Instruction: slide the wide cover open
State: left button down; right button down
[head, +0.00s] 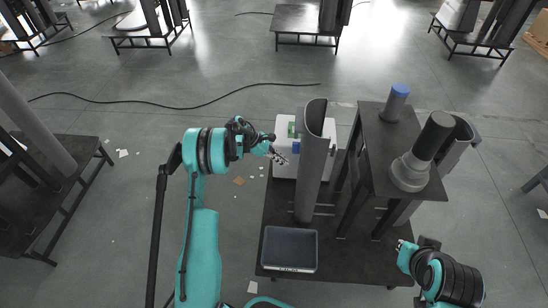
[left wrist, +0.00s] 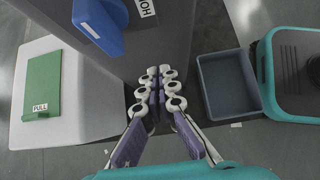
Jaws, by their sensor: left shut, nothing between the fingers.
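A flat green cover (left wrist: 42,85) with a "PULL" label lies on top of a white box (left wrist: 85,110). In the head view the green cover (head: 291,130) shows small on the white box (head: 283,168), left of the grey column. A blue block (left wrist: 98,25) sits against the grey column beside a partly cropped label; it also shows in the head view (head: 295,146). My left gripper (left wrist: 160,72) is shut and empty, beside the column and right of the green cover in the wrist view. My right gripper (head: 400,244) is at the lower right, its fingers too small to read.
The grey column (head: 312,170) stands upright on a dark bench (head: 345,262). An open grey tray (head: 290,270) rests at the bench's front left. A raised dark stand (head: 375,160) on the right holds cylindrical parts. A black cable (head: 180,107) lies on the open floor behind.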

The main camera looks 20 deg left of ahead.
aim_at(305, 172)
pick_arm(q)
jog(key=d, duration=0.2)
jog(key=w+d+b, duration=0.1)
jog(key=d, duration=0.1)
jog(key=shift+w+d+f, duration=0.1)
jog(key=shift+d, duration=0.1)
jog(key=shift+w+d, duration=0.25)
jog(key=shift+d, duration=0.35)
jog(key=shift+b, duration=0.3)
